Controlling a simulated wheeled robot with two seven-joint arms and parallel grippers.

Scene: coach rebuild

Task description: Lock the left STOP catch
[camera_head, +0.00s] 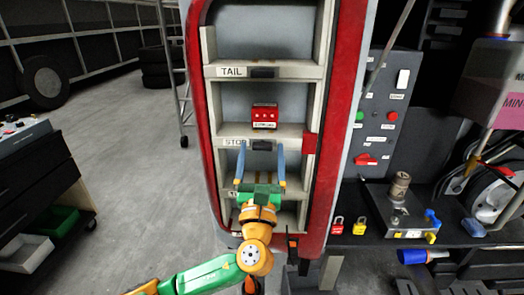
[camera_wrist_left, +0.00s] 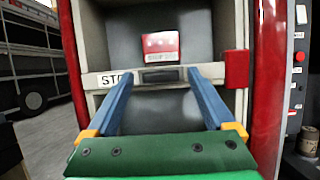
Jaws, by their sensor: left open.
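The shelf marked STOP (camera_head: 235,142) is in the red-framed rack in front of me. A dark catch (camera_head: 262,145) is set in its front edge, right of the label; it also shows in the left wrist view (camera_wrist_left: 160,76). Whether it is locked cannot be told. My left gripper (camera_head: 261,152) is open and empty, its two blue fingers pointing at the shelf edge on either side of the catch. In the left wrist view the fingertips (camera_wrist_left: 160,80) flank the catch; contact cannot be told. My right gripper is not clearly seen.
A red box (camera_head: 265,115) stands on the STOP shelf. A red block (camera_head: 310,143) is on the rack's right side. A TAIL shelf (camera_head: 231,71) is above. Red (camera_head: 337,226) and yellow (camera_head: 359,227) padlocks lie on the right bench.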

